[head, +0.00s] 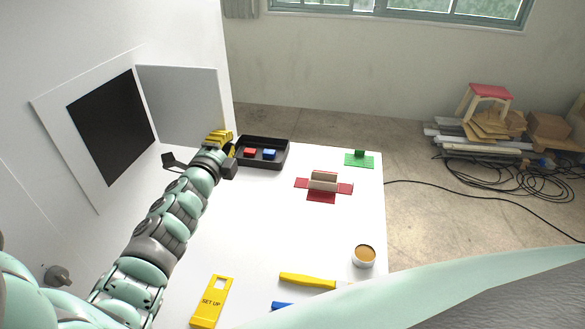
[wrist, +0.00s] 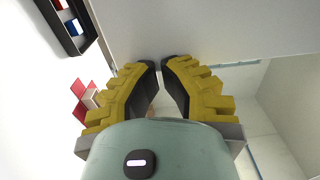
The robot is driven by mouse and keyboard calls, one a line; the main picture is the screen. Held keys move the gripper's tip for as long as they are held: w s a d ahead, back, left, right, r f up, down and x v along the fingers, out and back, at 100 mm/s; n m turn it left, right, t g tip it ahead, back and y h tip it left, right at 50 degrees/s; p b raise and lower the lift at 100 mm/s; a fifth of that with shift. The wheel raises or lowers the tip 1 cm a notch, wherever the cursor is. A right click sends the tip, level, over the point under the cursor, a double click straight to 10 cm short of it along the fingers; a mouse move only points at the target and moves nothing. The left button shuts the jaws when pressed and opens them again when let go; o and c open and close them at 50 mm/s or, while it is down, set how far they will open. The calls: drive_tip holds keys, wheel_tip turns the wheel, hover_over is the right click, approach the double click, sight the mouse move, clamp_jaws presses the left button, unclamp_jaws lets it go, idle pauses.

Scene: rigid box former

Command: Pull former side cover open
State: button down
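The former side cover (head: 182,105) is a flat grey panel standing out from the machine wall in the head view, swung open beside a framed dark opening (head: 112,125). My gripper (head: 220,136) is at the cover's lower right corner. In the wrist view the cover (wrist: 220,25) fills the top, and the yellow fingers of my gripper (wrist: 160,62) lie over its edge. The dark fingertips almost meet, and I see nothing held between them. I cannot tell whether they touch the cover.
A black tray (head: 284,161) with red and blue blocks lies just right of my gripper. A red carton blank (head: 321,196), green piece (head: 359,160), cup (head: 364,256), yellow-handled tool (head: 306,281) and SET UP tag (head: 211,302) lie on the white table (head: 250,230).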

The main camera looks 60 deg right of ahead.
drive_tip(key=shift+w+d+n+t+y+b, duration=0.35)
drive_tip(key=shift+d+n+t+b, duration=0.3)
drive_tip(key=shift+d+b, duration=0.3)
drive_tip(key=shift+w+d+n+t+y+b, duration=0.3)
drive_tip(key=shift+d+n+t+y+b, duration=0.15)
drive_tip(key=shift+d+t+b, duration=0.45)
drive_tip(key=shift+w+d+n+t+y+b, duration=0.35)
drive_tip(key=shift+d+n+t+b, duration=0.2)
drive_tip(key=shift+d+b, duration=0.4)
drive_tip(key=shift+a, duration=0.15)
drive_tip(key=shift+a, duration=0.1)
